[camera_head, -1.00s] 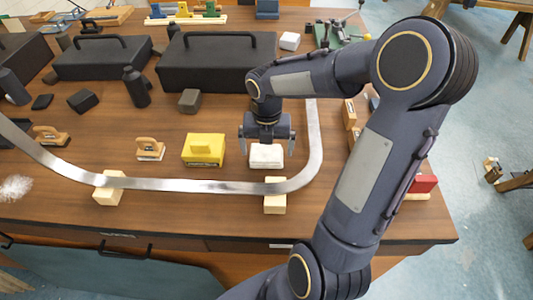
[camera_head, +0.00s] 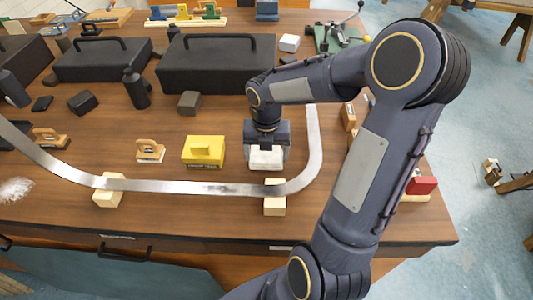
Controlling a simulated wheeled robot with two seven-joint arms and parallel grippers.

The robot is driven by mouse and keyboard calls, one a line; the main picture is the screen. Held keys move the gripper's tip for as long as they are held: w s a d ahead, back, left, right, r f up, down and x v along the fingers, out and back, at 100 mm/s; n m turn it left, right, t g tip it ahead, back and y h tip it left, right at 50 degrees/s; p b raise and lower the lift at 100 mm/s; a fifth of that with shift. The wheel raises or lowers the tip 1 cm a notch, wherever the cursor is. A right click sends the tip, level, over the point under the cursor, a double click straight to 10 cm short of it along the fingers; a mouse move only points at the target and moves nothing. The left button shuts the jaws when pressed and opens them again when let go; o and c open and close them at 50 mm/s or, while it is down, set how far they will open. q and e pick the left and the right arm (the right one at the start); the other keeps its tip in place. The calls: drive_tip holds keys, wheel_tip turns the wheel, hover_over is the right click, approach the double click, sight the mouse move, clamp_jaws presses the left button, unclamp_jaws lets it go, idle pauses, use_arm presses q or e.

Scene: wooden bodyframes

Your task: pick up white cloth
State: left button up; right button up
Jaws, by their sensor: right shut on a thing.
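The white cloth (camera_head: 266,158) looks like a small folded white block. It is on the wooden table (camera_head: 190,222), inside the curve of a metal strip and right of a yellow block. My right gripper (camera_head: 267,152) is over it, pointing down, and is shut on it with a finger at each side. The gripper body hides the cloth's far part. I cannot tell whether the cloth is clear of the tabletop. My left gripper is not in view.
The curved metal strip (camera_head: 200,187) rests on wooden blocks around the front. The yellow block (camera_head: 203,151) and a wooden-handled tool (camera_head: 150,150) stand to the left. A large black toolbox (camera_head: 215,68) and a small white block (camera_head: 289,43) are behind.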

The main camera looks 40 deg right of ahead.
drive_tip(key=shift+r, duration=0.65)
drive_tip(key=s+a+r+b, duration=0.1)
drive_tip(key=s+a+r, duration=0.8)
drive_tip(key=a+r, duration=0.1)
drive_tip(key=shift+a+r, duration=0.35)
drive_tip(key=shift+r, duration=0.45)
drive_tip(key=o, duration=0.3)
drive_tip(key=shift+c, duration=1)
